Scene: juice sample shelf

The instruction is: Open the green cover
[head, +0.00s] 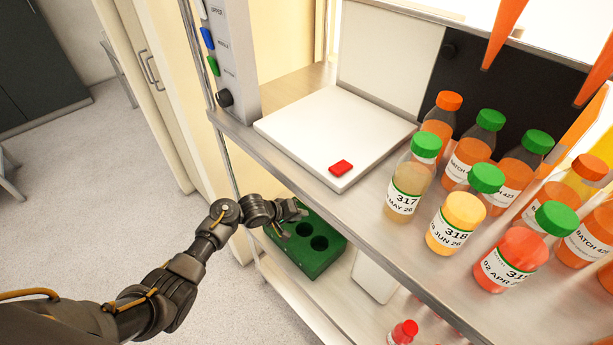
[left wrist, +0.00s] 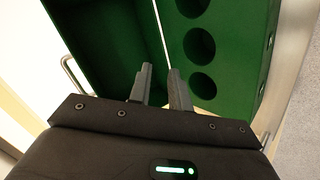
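A green block with round holes (head: 318,242) sits below the white-topped shelf, in the lower part of the rack. In the left wrist view a green panel with several round holes (left wrist: 222,50) is on the right, and a plain green surface (left wrist: 100,40) is on the left, with a thin bright line between them. I cannot tell which of these is the cover. My left gripper (head: 297,212) is at the block's upper left side. Its two fingers (left wrist: 161,72) are apart, near the line; I see nothing between them. My right gripper is not in view.
The shelf above holds a white folding-type plate (head: 310,125) with a red piece (head: 341,167) on it, and several juice bottles (head: 457,222) to the right. A panel with coloured buttons (head: 226,60) stands at left. A red-capped bottle (head: 404,331) is on the lower shelf.

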